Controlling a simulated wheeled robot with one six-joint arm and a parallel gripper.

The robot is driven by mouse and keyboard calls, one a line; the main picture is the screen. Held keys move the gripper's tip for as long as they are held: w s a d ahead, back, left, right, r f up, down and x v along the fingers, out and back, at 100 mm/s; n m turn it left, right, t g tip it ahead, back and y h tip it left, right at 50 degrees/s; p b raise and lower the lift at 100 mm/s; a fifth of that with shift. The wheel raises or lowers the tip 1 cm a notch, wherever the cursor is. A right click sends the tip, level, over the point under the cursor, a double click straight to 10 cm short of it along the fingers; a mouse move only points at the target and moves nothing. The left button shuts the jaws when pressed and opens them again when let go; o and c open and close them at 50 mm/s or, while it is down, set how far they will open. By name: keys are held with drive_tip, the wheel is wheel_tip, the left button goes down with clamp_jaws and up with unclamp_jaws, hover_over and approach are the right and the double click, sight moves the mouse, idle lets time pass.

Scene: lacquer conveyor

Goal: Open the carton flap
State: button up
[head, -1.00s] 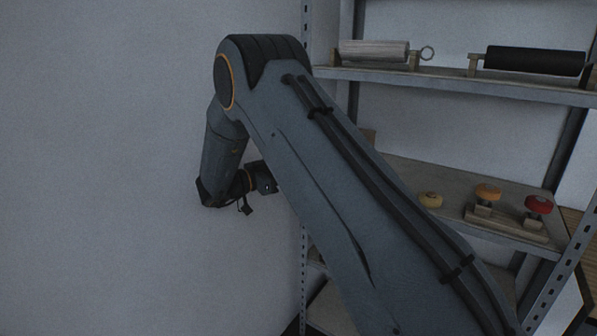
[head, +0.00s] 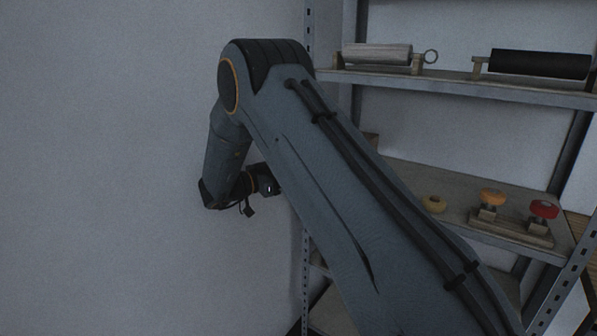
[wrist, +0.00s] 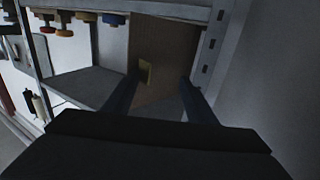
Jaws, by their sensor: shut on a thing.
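The brown carton (wrist: 165,45) shows in the wrist view, with a small pale yellow patch (wrist: 145,73) on its face. My gripper (wrist: 157,85) has one finger at each side of the lower brown panel and is shut on it; I take this panel to be the carton flap (wrist: 160,95). The dark gripper body hides its lower end. In the head view my gripper (head: 266,186) is partly hidden behind my arm.
A metal shelf rack (head: 450,88) stands at the right. Its upper board holds a pale roller (head: 376,54) and a black roller (head: 538,64). A bare wall fills the left.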

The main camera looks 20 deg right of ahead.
drive_tip(key=shift+w+r, duration=0.25)
drive_tip(key=r, duration=0.3)
drive_tip(key=r+b, duration=0.1)
drive_tip(key=r, duration=0.2)
drive_tip(key=r+b, duration=0.1)
drive_tip(key=r, duration=0.2)
drive_tip(key=shift+s+r, duration=0.25)
drive_tip(key=shift+r, duration=0.05)
drive_tip(key=c, duration=0.3)
